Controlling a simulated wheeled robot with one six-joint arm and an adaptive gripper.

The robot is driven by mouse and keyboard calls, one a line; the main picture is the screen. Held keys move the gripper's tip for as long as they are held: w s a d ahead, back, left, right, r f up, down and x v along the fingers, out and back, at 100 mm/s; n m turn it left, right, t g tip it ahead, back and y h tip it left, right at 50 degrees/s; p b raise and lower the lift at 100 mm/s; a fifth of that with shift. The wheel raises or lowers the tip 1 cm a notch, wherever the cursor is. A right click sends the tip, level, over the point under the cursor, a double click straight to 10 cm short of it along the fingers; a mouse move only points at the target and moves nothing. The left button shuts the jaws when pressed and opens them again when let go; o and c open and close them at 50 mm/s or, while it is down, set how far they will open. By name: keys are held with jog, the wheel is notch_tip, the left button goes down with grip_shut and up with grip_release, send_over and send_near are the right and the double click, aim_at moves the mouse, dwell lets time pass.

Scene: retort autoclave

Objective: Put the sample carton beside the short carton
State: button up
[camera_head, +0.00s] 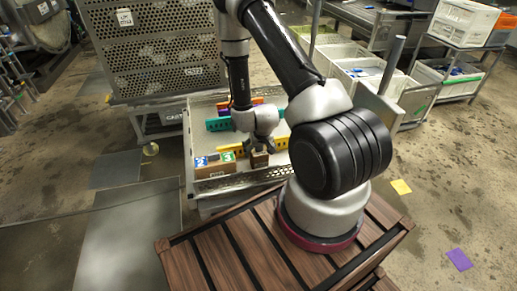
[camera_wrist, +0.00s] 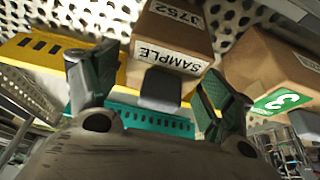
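The sample carton (camera_wrist: 172,35), brown with a white SAMPLE label, stands on the perforated tray in the wrist view. It is the small brown carton (camera_head: 260,159) under my gripper in the head view. My gripper (camera_head: 259,147) points down at it. In the wrist view my gripper (camera_wrist: 155,85) is open, one finger to each side of the carton, with gaps showing. A brown carton with a green 3 label (camera_wrist: 275,75) stands beside it, also in the head view (camera_head: 229,163). A blue-labelled carton (camera_head: 203,166) is farther left. I cannot tell which is the short carton.
A yellow slotted strip (camera_wrist: 40,60) and a teal strip (camera_wrist: 150,119) lie close to the sample carton. The tray cart has a raised front rim (camera_head: 240,182). A perforated metal crate (camera_head: 150,50) stands behind left.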

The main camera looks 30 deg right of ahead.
jog(key=s+a+r+n+y, duration=0.1)
jog(key=s+a+r, duration=0.1)
jog(key=r, duration=0.9)
jog(key=s+a+r, duration=0.1)
jog(key=s+r, duration=0.1)
jog(key=r, duration=0.9)
jog(key=s+a+r+n+y, duration=0.1)
jog(key=s+a+r, duration=0.15)
jog(key=r, duration=0.85)
jog(key=s+d+r+n, duration=0.1)
jog(key=s+r, duration=1.3)
jog(key=s, duration=0.3)
jog(key=shift+s+r+h, duration=0.2)
jog(key=shift+s+h, duration=0.1)
jog(key=shift+s, duration=0.05)
